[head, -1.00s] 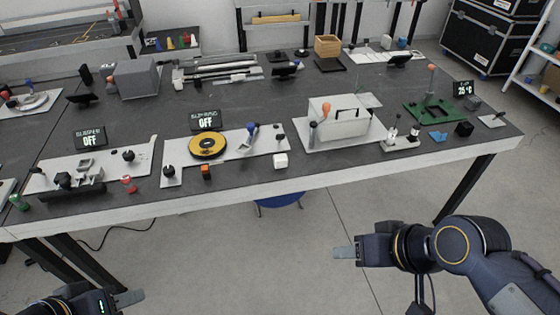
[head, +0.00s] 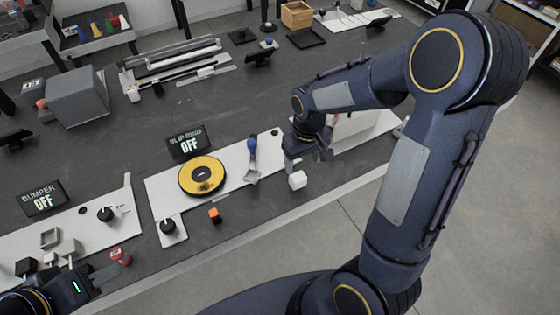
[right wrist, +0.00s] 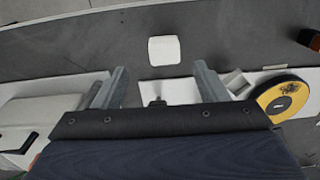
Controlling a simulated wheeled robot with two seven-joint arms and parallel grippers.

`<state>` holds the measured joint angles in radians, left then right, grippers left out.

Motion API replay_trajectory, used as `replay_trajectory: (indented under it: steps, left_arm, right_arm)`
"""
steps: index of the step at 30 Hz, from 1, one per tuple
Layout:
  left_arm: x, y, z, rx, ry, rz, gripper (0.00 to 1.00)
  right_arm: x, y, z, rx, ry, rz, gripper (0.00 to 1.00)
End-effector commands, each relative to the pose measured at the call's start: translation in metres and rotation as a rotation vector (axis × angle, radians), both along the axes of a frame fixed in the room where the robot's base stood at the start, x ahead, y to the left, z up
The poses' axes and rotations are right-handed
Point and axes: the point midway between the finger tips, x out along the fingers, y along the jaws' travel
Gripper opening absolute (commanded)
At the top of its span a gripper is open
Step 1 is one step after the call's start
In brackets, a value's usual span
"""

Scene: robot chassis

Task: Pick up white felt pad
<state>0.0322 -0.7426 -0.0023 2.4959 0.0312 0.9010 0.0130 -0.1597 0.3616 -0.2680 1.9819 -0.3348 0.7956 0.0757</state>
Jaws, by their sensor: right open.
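A small white rounded block, which appears to be the white felt pad (head: 297,180), rests on the dark tabletop near its front edge. In the right wrist view the white pad (right wrist: 164,50) lies ahead of the fingers and apart from them. My right gripper (head: 318,155) is above the table, just behind and to the right of the pad. In the right wrist view my right gripper (right wrist: 160,85) is open and empty, with its fingers wide apart. My left gripper (head: 103,275) is at the lower left, near a red-capped piece; its finger gap is unclear.
A white board with a yellow disc (head: 203,176) and a blue-topped lever (head: 252,150) stands left of the pad. An orange cube (head: 214,215) sits near the front edge. A white panel fixture (head: 357,124) is partly hidden behind my right arm. Bare tabletop surrounds the pad's front.

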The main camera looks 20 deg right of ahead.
Motion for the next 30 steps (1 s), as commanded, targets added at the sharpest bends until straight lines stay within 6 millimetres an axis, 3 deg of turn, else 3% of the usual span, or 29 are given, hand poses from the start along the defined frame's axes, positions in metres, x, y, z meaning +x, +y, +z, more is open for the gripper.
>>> replay_trajectory:
  steps: [21, 30]
  left_arm:
    - [0.000, 0.000, 0.005, 0.000, 0.001, 0.000, 0.36]
    - [0.000, 0.000, 0.005, 0.000, 0.001, 0.000, 0.36]
  right_arm:
    - [-0.001, 0.006, -0.082, -0.017, 0.015, 0.011, 0.66]
    - [0.000, 0.006, -0.085, -0.017, 0.012, 0.012, 0.64]
